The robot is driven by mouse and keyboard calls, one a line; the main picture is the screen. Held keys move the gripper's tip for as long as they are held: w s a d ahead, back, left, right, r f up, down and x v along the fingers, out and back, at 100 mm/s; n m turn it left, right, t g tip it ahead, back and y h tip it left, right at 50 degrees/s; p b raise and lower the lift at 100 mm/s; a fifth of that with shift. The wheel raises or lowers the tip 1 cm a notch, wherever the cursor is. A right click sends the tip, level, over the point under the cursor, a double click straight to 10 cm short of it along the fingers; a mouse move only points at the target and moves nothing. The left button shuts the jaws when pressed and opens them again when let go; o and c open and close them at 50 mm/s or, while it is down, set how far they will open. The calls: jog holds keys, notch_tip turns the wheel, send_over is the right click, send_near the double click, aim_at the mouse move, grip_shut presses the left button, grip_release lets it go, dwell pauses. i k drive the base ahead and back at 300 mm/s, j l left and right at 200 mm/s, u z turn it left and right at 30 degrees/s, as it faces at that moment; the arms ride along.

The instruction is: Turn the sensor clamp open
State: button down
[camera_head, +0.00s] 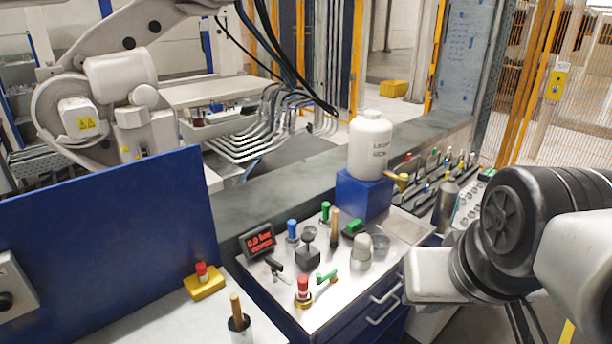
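I cannot tell for sure which fitting is the sensor clamp. On the steel bench top, a small green-handled lever (327,277) lies beside a red-capped post on a brass-coloured base (303,291). A dark lever-like piece (274,265) lies just below the digital display (257,241), which has red characters. My arm reaches in from the right. A pale block at its end (430,278), probably the body of my gripper, is by the bench's right front corner, apart from these fittings. No fingers show, so its opening is hidden.
A white bottle (370,143) stands on a blue block (362,194) at the back of the bench. A grey knob stand (308,250), a metal cup (360,254) and blue and green handled tools crowd the top. A blue panel (110,245) rises at the left.

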aim_at(275, 266)
jog(key=i+l+u, duration=0.1)
jog(key=u, duration=0.3)
jog(key=i+l+u, duration=0.15)
jog(key=u, duration=0.2)
jog(key=i+l+u, duration=0.15)
jog(key=u, duration=0.25)
